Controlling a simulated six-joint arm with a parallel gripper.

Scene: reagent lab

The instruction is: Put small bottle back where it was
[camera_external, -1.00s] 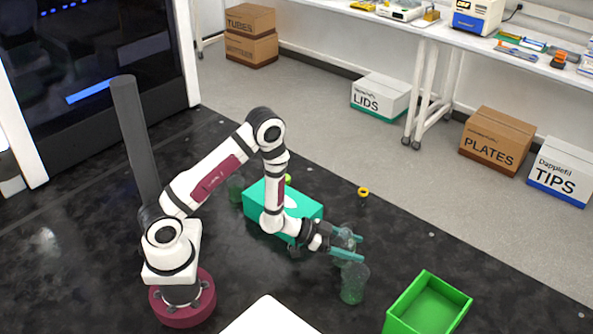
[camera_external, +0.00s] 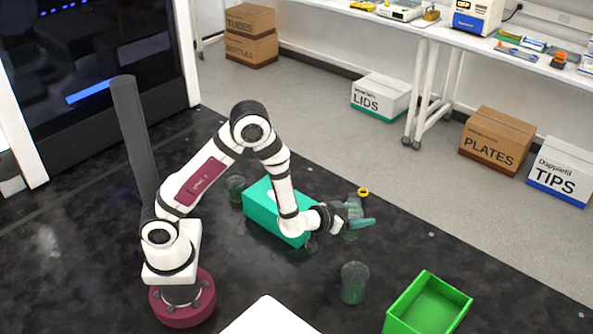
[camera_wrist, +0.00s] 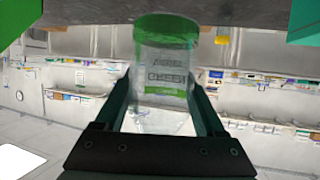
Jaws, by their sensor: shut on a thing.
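My gripper (camera_external: 364,221) is shut on a small clear bottle (camera_external: 353,211), to the right of the teal box. In the wrist view the small bottle (camera_wrist: 165,72) sits between the two fingers, with its green end toward the dark surface at the top of the picture and faint print on its side. In the external view the fingers partly cover it, and I cannot tell whether it touches the table.
Another clear container (camera_external: 354,283) stands in front of my gripper, and one more (camera_external: 236,189) stands left of the teal box (camera_external: 262,208). A yellow ring (camera_external: 363,192) lies just behind the gripper. An open green bin (camera_external: 401,318) is at front right.

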